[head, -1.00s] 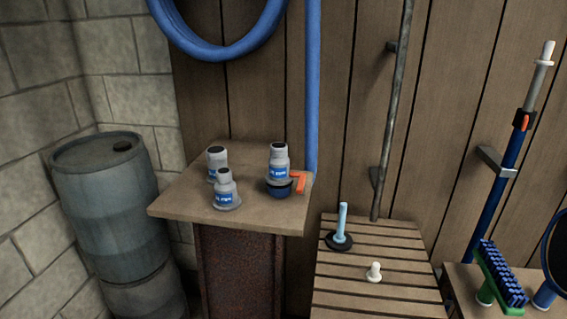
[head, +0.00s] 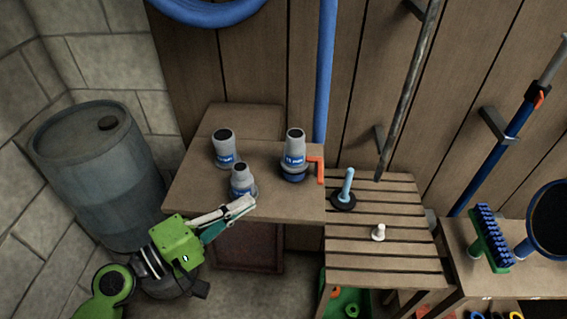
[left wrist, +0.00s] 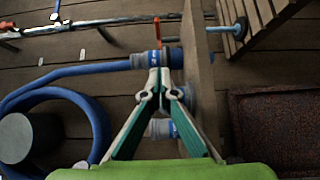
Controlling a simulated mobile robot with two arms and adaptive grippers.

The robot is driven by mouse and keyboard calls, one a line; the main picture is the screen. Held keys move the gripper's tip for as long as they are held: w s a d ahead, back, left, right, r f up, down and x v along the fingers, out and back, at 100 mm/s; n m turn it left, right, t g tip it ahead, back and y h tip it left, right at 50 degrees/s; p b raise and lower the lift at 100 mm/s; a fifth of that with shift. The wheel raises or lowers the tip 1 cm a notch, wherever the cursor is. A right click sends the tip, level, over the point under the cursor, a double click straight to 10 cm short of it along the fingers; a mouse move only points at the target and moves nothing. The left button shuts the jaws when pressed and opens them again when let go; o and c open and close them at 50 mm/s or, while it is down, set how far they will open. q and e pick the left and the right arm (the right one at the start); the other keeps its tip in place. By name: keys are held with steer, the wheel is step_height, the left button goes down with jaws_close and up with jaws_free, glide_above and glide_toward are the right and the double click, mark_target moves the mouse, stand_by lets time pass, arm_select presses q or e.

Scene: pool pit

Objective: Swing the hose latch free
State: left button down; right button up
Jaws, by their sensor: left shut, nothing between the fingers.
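The orange hose latch (head: 319,168) sticks out at the right of a dark blue collar. A grey cuff with a blue label (head: 295,148) stands upright on that collar, near the table's right edge. In the left wrist view the latch (left wrist: 157,30) lies beyond my fingertips, next to the labelled cuff (left wrist: 150,60). My left gripper (head: 246,204) is shut and empty at the table's front edge, close in the picture to a smaller cuff (head: 241,178). It is left of the latch and apart from it. Its fingers (left wrist: 165,78) partly cover the cuffs in the wrist view.
Another grey cuff (head: 226,148) stands on the wooden table (head: 185,195). A slatted bench (head: 380,265) at right holds a light blue handle on a dark disc (head: 345,192) and a white knob (head: 378,232). A blue drum (head: 100,175) stands left. A blue hose (head: 326,75) hangs behind.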

arm_select(q)
steer(key=p+x, duration=0.1)
steer(key=x, duration=0.2)
steer(key=p+x, duration=0.2)
steer(key=x, duration=0.1)
steer(key=p+x, duration=0.2)
steer(key=x, duration=0.1)
steer(key=shift+s+d+r, duration=0.2)
steer(key=shift+d+r, duration=0.2)
steer(key=shift+d, duration=0.15)
steer(key=d, duration=0.1)
steer(key=d+p, duration=0.1)
steer(key=d, duration=0.1)
steer(key=shift+w+d+f+p, duration=0.15)
steer(key=shift+w+d+p, duration=0.05)
steer(key=shift+p, duration=0.1)
steer(key=shift+s+d+f, duration=0.1)
steer(key=shift+d, duration=0.4)
